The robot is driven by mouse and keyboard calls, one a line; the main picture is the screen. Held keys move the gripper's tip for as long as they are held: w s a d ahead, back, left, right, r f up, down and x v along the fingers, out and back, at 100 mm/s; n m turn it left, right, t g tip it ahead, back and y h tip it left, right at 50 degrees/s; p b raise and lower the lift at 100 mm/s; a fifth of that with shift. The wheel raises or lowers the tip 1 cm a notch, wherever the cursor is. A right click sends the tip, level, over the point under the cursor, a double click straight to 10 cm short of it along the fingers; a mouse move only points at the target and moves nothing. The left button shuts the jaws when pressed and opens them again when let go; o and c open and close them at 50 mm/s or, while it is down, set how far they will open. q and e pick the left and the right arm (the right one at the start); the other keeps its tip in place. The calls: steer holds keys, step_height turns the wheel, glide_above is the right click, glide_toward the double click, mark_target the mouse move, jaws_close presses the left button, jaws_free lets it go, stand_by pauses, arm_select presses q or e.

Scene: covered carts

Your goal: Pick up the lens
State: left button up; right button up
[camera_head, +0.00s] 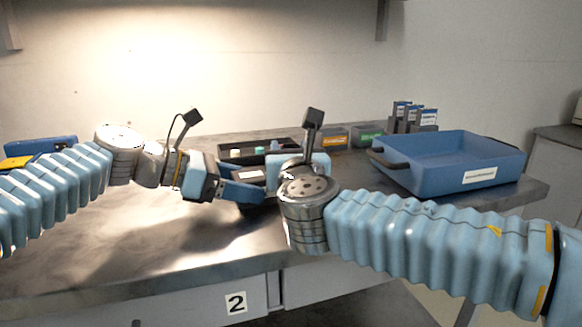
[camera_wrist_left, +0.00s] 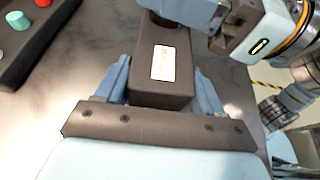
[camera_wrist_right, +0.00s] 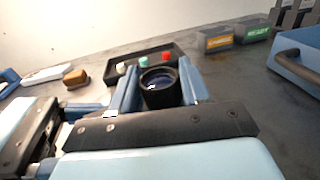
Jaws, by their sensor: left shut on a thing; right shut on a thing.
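A dark box-shaped body (camera_wrist_left: 178,88) with a white label sits between the fingers of my left gripper (camera_wrist_left: 155,82), which is shut on it. The lens (camera_wrist_right: 160,88), a black cylinder with a dark glass face, is between the fingers of my right gripper (camera_wrist_right: 160,80), which is shut on it. In the left wrist view the lens end meets the far end of the body; I cannot tell if they are joined. In the head view my left gripper (camera_head: 238,188) is low over the table, and my right wrist hides most of the lens.
A black tray (camera_head: 222,153) with coloured pieces is behind the grippers. Several small upright boxes (camera_head: 411,116) stand at the back. The table's front left is clear.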

mark_target(291, 147)
step_height(291, 147, up, 10)
stand_by(0.6)
arm_select(q)
steer(key=o, duration=1.1)
steer(key=shift+o, duration=0.2)
